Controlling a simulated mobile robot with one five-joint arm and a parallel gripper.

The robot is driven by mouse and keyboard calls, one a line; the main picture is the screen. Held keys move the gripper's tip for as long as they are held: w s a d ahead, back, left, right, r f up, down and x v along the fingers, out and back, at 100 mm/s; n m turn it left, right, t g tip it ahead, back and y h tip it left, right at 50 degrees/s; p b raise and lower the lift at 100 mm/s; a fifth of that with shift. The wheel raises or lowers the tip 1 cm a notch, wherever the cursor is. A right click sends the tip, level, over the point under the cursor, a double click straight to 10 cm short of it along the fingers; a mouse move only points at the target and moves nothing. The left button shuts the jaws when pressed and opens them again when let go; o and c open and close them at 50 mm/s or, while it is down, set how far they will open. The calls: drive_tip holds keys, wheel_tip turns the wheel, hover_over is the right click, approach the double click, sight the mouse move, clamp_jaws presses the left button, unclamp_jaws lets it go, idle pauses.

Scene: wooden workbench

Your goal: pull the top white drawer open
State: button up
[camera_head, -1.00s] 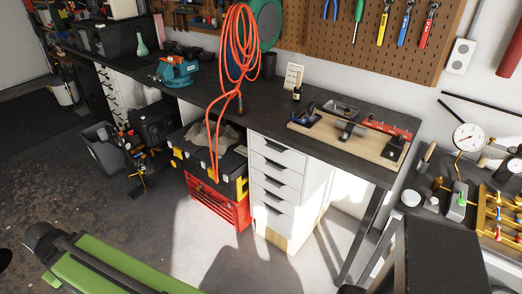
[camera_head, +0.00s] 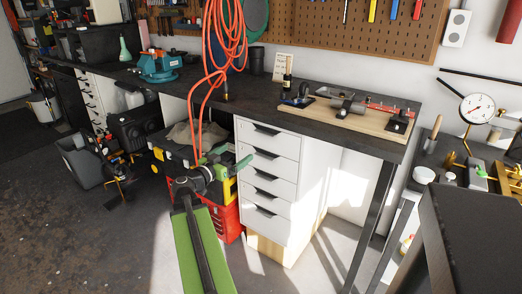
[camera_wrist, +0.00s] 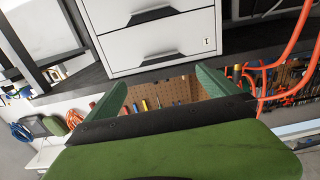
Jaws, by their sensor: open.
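The white drawer unit stands under the dark bench. Its top drawer (camera_head: 267,137) is closed, with a dark handle near its upper edge. The wrist view is upside down, so the top drawer (camera_wrist: 188,40) is the lower of the two fronts there, with its handle (camera_wrist: 160,58) clear of my fingers. My gripper (camera_head: 225,160) is open and empty, in front and to the left of the unit in the head view. Its two green fingers (camera_wrist: 160,92) are spread wide in the wrist view. No contact with the drawer shows; the remaining distance is hard to judge.
An orange hose (camera_head: 222,40) hangs down just left of the drawers, close to my gripper. A red toolbox (camera_head: 226,219) stands left of the unit. The dark bench top (camera_head: 330,125) overhangs the drawers.

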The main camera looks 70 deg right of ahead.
approach(261, 135)
drive_tip(key=s+d, duration=0.1)
drive_tip(key=s+d+r, duration=0.1)
drive_tip(key=d, duration=0.1)
drive_tip(key=s+d+r, duration=0.1)
drive_tip(key=s+d, duration=0.1)
drive_tip(key=shift+s+d+r, duration=0.15)
drive_tip(key=shift+r, duration=0.05)
drive_tip(key=shift+c, duration=0.3)
drive_tip(key=c, duration=1.7)
drive_tip(key=shift+c, duration=0.2)
